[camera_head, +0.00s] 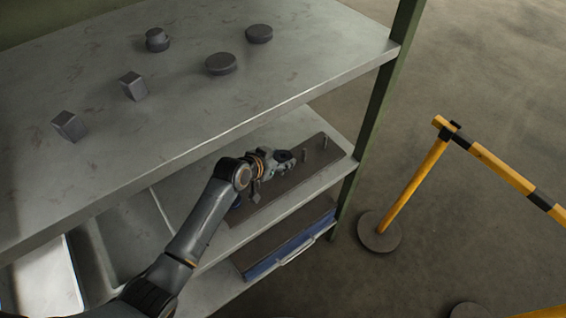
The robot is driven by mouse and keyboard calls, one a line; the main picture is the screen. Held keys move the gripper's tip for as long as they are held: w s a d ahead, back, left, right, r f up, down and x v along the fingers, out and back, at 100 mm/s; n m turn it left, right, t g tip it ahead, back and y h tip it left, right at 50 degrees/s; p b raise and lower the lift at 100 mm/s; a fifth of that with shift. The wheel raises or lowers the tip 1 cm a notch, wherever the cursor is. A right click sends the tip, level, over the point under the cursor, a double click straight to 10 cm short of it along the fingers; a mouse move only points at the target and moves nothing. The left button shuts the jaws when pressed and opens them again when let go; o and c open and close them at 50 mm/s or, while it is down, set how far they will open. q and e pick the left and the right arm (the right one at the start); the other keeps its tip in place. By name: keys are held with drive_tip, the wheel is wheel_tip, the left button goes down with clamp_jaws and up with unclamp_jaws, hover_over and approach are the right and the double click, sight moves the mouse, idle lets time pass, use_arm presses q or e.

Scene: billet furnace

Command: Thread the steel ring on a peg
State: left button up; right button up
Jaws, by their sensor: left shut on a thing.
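My left gripper (284,163) reaches over the middle shelf, above a dark board (310,173). It is shut on a small dark thing at its tips, which looks like the steel ring; its shape is hard to make out at this size. Two short upright pegs show on the board: a nearer peg (304,156) just right of the gripper and a farther peg (325,142). The gripper is apart from the far peg; whether it touches the near one I cannot tell. My arm hides part of the board. My right gripper is not in view.
The upper shelf (300,60) overhangs the board and bears dark blocks (134,86) and discs (221,64). A green post (375,120) stands right of the board. Below is a blue-edged drawer (290,250). A yellow barrier (415,185) stands on the floor at right.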

use_arm(q)
drive_tip(key=shift+w+a+f+b, duration=0.1)
drive_tip(key=shift+w+a+b, duration=0.15)
drive_tip(key=shift+w+b, duration=0.1)
drive_tip(key=shift+d+f+b, duration=0.1)
drive_tip(key=shift+f+b, duration=0.65)
drive_tip(key=shift+f, duration=0.4)
drive_tip(key=o, duration=1.6)
drive_tip(key=shift+s, duration=0.1)
drive_tip(key=shift+f, duration=0.15)
drive_tip(key=shift+s, duration=0.1)
drive_tip(key=v, duration=1.2)
